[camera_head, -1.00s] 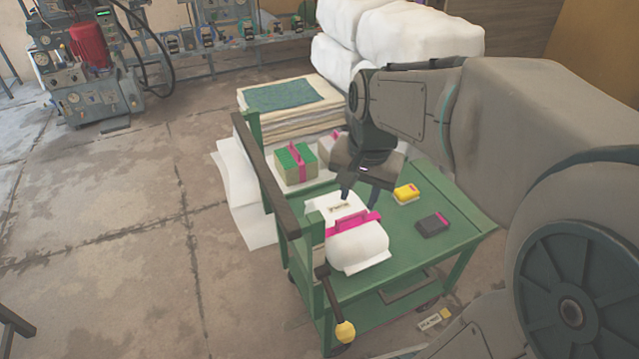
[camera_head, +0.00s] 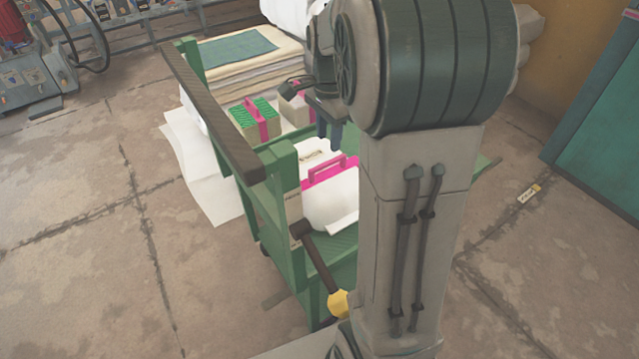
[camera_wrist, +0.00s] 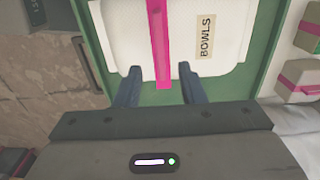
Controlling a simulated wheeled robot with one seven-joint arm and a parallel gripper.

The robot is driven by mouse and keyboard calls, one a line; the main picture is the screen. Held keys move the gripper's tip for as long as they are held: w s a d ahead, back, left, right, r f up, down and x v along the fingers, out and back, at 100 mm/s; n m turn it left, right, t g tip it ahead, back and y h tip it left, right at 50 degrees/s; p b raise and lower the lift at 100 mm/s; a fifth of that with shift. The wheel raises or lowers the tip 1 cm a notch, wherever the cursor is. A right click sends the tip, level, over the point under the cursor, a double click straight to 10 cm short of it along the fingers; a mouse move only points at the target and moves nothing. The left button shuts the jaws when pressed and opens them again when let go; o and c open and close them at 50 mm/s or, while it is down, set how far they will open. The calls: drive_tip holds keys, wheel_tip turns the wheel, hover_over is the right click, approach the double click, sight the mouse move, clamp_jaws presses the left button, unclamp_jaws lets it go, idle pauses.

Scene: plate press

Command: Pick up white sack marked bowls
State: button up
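The white sack marked BOWLS (camera_wrist: 210,15) lies on the green cart top, with a pink strap (camera_wrist: 159,45) across it. In the head view the white sack (camera_head: 331,199) sits at the cart's near end, its pink handle (camera_head: 330,169) standing up on top. My gripper (camera_wrist: 158,72) is open, its two dark fingers apart on either side of the strap's end in the wrist view. Nothing is between the fingers except the view of the strap and cart beyond. In the head view my gripper (camera_head: 329,137) hangs above and behind the sack; my arm hides the cart's right part.
The green cart (camera_head: 275,172) has a dark push bar (camera_head: 213,110) on its left side and a yellow-knobbed lever (camera_head: 338,304) in front. Green-topped and pale pink-strapped bundles (camera_head: 255,119) stand behind the sack. Stacked sheets (camera_head: 250,50) lie beyond. Open floor is at left.

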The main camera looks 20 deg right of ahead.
sight(328, 162)
wheel_tip(328, 162, down, 9)
drive_tip(key=b, duration=0.3)
drive_tip(key=shift+f, duration=0.15)
clamp_jaws()
idle(1.4)
